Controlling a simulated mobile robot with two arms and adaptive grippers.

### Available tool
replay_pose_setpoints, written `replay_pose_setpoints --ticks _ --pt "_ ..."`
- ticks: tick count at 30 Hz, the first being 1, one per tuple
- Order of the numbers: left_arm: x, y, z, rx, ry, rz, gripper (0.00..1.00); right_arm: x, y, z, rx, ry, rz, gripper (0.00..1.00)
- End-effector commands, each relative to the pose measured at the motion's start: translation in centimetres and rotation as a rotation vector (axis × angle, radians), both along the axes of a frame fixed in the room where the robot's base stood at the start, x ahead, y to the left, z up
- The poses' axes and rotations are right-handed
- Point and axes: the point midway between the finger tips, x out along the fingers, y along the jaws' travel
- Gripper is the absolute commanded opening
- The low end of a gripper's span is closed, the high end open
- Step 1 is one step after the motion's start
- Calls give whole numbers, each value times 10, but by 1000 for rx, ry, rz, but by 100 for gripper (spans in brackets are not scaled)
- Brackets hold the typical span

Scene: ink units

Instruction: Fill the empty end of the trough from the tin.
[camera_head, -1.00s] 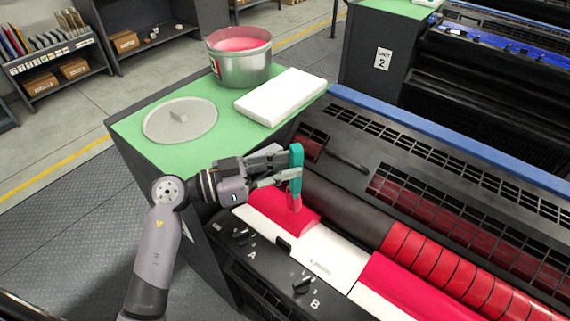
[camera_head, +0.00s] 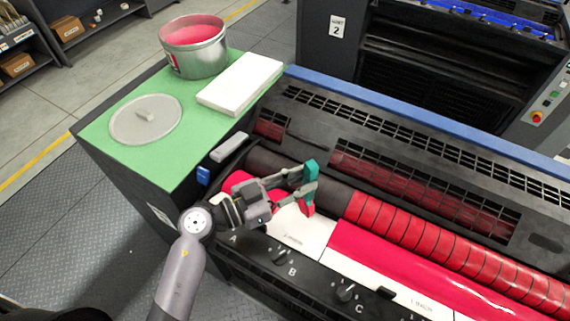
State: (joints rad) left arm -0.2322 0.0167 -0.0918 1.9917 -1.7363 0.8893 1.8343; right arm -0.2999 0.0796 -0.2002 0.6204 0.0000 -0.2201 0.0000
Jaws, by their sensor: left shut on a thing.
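My left gripper (camera_head: 292,187) is shut on a teal-handled ink tool (camera_head: 310,170) with red ink on its lower end. It holds the tool upright over the bare white stretch of the trough (camera_head: 300,231); I cannot tell whether the tip touches. Red ink (camera_head: 236,181) lies in the trough's left end, partly hidden by the gripper. A longer band of red ink (camera_head: 400,262) fills the trough to the right of the bare stretch. The open ink tin (camera_head: 197,58), holding red ink, stands on the green-topped cabinet. My right gripper is out of view.
A round grey lid (camera_head: 165,124) and a white slab (camera_head: 240,84) lie on the green top (camera_head: 112,158). Knobs (camera_head: 281,257) line the press front. Red-inked rollers (camera_head: 430,236) and black guards (camera_head: 400,135) lie behind the trough. A blue rail (camera_head: 420,117) runs along the back.

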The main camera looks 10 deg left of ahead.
Motion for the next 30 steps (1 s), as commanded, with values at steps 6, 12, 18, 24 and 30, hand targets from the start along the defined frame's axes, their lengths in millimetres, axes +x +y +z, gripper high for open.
replay_pose_setpoints --ticks 6,12,18,24,30 --pt "-2 -6 -3 1 0 1 0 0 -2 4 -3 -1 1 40" --pt "-2 -6 -17 2 1 1 0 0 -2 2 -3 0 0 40" --pt "-2 -5 -29 3 -1 1 0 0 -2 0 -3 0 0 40" --pt "-2 -5 -33 1 -1 1 0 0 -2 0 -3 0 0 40" --pt "-2 -5 -32 1 -1 1 0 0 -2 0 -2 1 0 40"
